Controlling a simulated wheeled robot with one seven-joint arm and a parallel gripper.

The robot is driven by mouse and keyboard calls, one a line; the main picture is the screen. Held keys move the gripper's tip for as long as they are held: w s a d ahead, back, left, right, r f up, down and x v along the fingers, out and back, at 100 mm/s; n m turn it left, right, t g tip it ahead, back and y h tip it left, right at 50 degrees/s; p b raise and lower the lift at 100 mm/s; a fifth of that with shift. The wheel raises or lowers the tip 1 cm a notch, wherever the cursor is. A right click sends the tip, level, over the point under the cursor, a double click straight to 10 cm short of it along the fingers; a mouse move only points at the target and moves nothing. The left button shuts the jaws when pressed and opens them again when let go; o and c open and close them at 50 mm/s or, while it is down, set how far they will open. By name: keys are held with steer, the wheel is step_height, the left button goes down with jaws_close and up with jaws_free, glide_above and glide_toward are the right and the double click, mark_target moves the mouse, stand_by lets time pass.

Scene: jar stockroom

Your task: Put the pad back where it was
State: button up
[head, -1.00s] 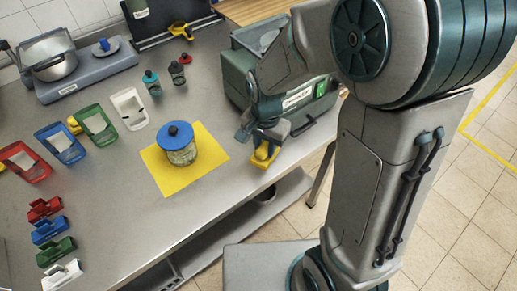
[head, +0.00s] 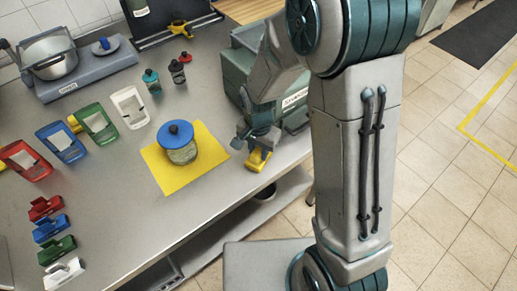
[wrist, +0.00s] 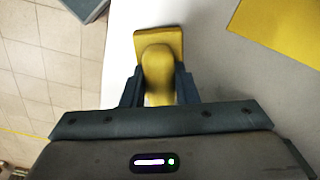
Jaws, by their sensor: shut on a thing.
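A yellow pad with a rounded grip (head: 258,161) is in my gripper (head: 257,145), near the front right edge of the steel table. In the wrist view, the fingers of my gripper (wrist: 160,88) are shut on the grip of the pad (wrist: 159,43), one on each side. I cannot tell whether the pad touches the table. A glass jar with a blue lid (head: 180,149) stands on a yellow mat (head: 165,182), left of my gripper. The mat also shows at the upper right of the wrist view (wrist: 285,30).
A dark green case (head: 240,90) stands right behind my gripper. Coloured frames (head: 62,142) and coloured holders (head: 50,229) line the table's left. A pot (head: 50,63) on a grey appliance and small bottles (head: 152,82) stand further back. The table's front middle is clear.

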mark_target(259, 149)
steer(key=o, duration=1)
steer(key=shift+f, duration=0.1)
steer(key=shift+c, duration=0.2)
step_height(259, 149, up, 12)
steer(key=r, duration=0.1)
steer(key=s+d+r+n+t, duration=0.1)
steer(key=s+d+r+n, duration=0.2)
steer(key=s+d, duration=0.3)
steer(key=s+d+r+n+t, duration=0.2)
steer(key=s+d+r+n, duration=0.1)
steer(key=s+d, duration=0.3)
steer(key=shift+s+n, duration=0.15)
steer(key=shift+n, duration=0.15)
